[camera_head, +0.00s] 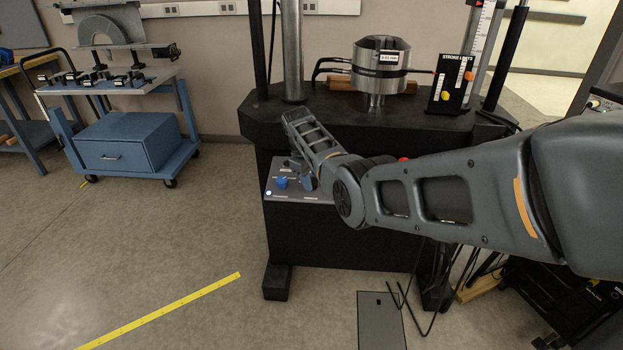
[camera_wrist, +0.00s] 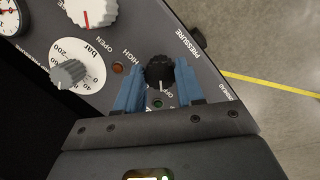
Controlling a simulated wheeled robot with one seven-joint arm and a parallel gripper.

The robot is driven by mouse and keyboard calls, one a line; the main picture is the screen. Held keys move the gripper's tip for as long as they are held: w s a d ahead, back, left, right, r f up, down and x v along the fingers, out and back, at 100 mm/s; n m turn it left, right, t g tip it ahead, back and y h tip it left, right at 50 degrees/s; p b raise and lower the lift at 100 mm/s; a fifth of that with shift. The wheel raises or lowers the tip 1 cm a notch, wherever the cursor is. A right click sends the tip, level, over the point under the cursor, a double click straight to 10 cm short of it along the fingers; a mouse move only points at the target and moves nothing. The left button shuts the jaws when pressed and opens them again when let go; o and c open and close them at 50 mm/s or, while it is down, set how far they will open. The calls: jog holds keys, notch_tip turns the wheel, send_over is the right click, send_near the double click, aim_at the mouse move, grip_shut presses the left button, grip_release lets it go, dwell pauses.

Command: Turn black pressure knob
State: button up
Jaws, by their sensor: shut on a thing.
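The black pressure knob (camera_wrist: 160,73) sits on the grey control panel (camera_wrist: 208,72) in the wrist view, beside the printed word PRESSURE. Its white mark points down the picture, toward partly hidden lettering. My gripper (camera_wrist: 157,69) has its two blue fingers on either side of the knob and is shut on it. The fingers cover parts of the panel around the knob. In the head view the panel (camera_head: 290,196) is on the front of the black machine; the black knob cannot be made out there.
A grey knob (camera_wrist: 68,73) on a white bar scale and a white knob with a red mark (camera_wrist: 90,12) are left of my fingers.

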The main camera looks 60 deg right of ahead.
jog(key=shift+r, duration=0.1)
jog(key=o, duration=1)
jog(key=shift+o, duration=0.2)
jog(key=v, duration=0.7)
jog(key=shift+r, duration=0.35)
jog(key=shift+w, duration=0.1)
